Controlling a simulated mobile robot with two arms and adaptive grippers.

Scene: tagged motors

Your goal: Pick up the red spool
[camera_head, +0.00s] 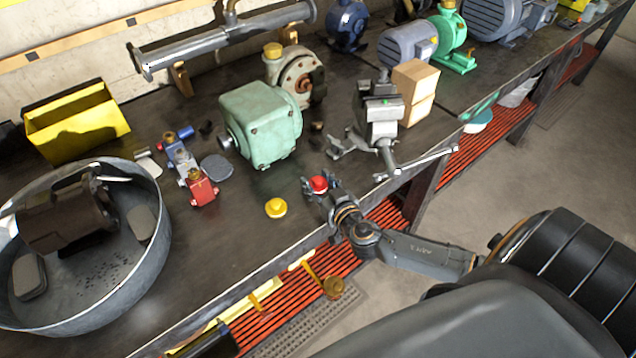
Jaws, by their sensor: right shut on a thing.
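The red spool (319,183) is a small round red thing near the front edge of the dark workbench (237,238). My right gripper (318,188) is at the spool, its fingers shut around it. The gripper hides the spool's lower part, so I cannot tell whether it touches the bench top. My left gripper is not in view.
A yellow spool (276,208) stands just left of my right gripper. A green motor (262,125) and a grey vise (378,117) stand behind it. A large metal basin (158,240) fills the left. A yellow bin (78,124) stands behind it.

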